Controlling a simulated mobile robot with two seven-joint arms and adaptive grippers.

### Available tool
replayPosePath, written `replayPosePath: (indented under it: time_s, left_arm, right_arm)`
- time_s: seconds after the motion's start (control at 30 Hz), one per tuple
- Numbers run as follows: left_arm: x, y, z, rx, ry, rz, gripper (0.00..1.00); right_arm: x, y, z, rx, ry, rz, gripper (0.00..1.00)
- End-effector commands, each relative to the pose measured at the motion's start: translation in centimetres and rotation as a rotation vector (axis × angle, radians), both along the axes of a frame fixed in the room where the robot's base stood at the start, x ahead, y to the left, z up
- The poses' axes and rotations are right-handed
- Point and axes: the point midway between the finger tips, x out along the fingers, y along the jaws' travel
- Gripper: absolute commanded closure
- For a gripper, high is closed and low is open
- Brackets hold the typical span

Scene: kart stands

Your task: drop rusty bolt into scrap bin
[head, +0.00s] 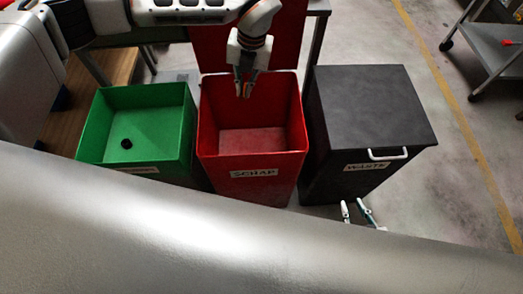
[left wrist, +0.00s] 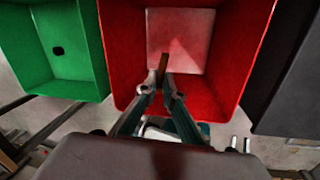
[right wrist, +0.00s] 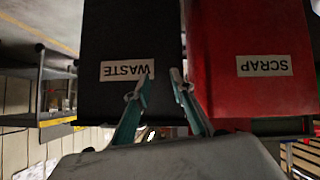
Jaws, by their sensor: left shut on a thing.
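The red scrap bin (head: 252,165) stands open in the middle of the head view, with a SCRAP label on its front. My left gripper (head: 243,88) points down over its opening. It is shut on the rusty bolt, a small brown piece (left wrist: 164,72) between the fingertips in the left wrist view. The bin's floor shows below the bolt. My right gripper (head: 357,204) is low in front of the waste bin. In the right wrist view (right wrist: 157,84) its fingers are apart with nothing between them, facing the fronts of the waste and scrap bins.
A green bin (head: 178,125) with a small black round thing (head: 126,143) inside stands to the left. The black waste bin (head: 370,105), lid closed with a white handle (head: 388,154), stands to the right. A grey cart (head: 490,50) is at the far right.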

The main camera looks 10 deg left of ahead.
Motion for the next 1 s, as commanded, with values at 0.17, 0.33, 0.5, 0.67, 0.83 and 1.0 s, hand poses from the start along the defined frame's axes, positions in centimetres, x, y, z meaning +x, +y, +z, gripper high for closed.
replayPosePath:
  time_s: [0.17, 0.33, 0.5, 0.67, 0.83, 1.0]
  left_arm:
    - [-0.1, 0.0, -2.3, -0.001, 0.006, -0.001, 1.00]
    - [0.0, 0.0, -2.4, 0.000, 0.001, 0.000, 1.00]
    - [0.0, 0.0, -2.2, -0.001, -0.001, 0.000, 1.00]
    - [0.0, 0.0, -2.2, 0.000, 0.000, 0.000, 0.73]
    - [0.0, 0.0, -2.3, 0.000, 0.000, 0.000, 0.73]
    - [0.0, -0.1, -1.9, 0.000, -0.001, 0.000, 0.73]
  right_arm:
    - [0.0, -0.6, -1.3, -0.017, 0.004, -0.003, 0.77]
    - [0.0, -0.7, -1.2, -0.023, 0.006, -0.001, 0.77]
    - [0.2, -0.6, -0.8, -0.020, -0.001, 0.000, 0.77]
    - [0.1, -0.5, -0.9, -0.018, 0.000, -0.001, 0.77]
    - [-0.1, -0.5, -1.2, -0.018, 0.006, 0.001, 0.77]
    - [-0.4, -0.5, -1.5, -0.020, 0.012, 0.005, 0.77]
